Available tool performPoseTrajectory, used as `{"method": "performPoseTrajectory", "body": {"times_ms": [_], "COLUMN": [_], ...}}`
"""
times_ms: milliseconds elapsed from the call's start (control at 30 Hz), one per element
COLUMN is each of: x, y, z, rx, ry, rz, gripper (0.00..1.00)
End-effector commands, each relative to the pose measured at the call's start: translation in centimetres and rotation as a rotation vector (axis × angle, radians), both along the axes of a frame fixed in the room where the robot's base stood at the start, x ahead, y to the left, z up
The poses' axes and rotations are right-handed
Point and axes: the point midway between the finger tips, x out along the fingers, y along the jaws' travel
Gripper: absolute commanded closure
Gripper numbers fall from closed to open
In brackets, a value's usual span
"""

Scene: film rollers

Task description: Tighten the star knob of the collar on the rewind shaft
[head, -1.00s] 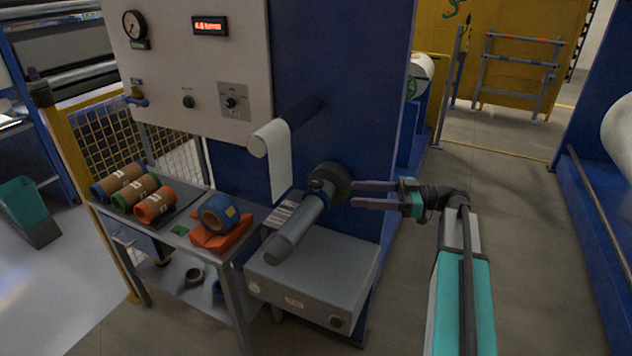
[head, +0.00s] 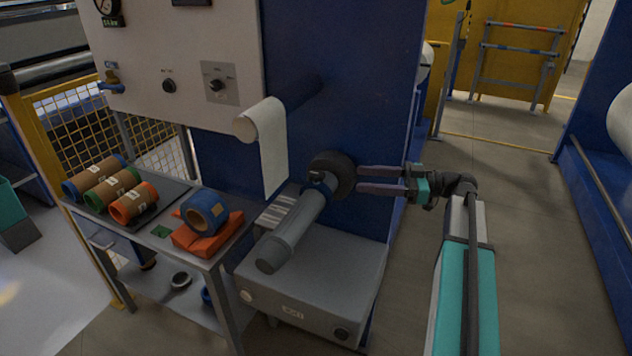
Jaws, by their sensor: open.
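The grey rewind shaft (head: 292,232) sticks out from the blue machine wall, slanting toward the lower left over a grey box. A dark round collar (head: 339,170) sits at its wall end, with a small dark knob-like part (head: 317,179) on its near side; its star shape is too small to make out. My gripper (head: 360,179) is open. Its two long fingers lie one above the other and point left, with the tips at the right edge of the collar. I cannot tell whether they touch it.
A grey box (head: 312,275) stands under the shaft. An upper roller (head: 262,118) carries a hanging white web (head: 273,155). At left, a cart (head: 150,225) holds several cores, a blue roll (head: 205,212) and an orange cloth (head: 205,238). The floor at right is clear.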

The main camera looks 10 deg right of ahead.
Motion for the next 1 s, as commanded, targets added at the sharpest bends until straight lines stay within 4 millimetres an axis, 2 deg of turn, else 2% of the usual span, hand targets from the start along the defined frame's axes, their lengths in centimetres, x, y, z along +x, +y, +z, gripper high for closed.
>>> {"method": "performPoseTrajectory", "body": {"times_ms": [100,633,767,1000], "x": [0.0,0.1,0.3,1.2], "y": [0.0,0.3,1.0,3.7], "z": [-0.8,-0.7,-0.6,-0.5], "rx": [0.0,0.0,0.0,0.0], "ry": [0.0,0.0,0.001,0.001], "rz": [0.0,-0.001,0.0,0.002], "gripper": [0.46,0.46,0.46,0.46]}}
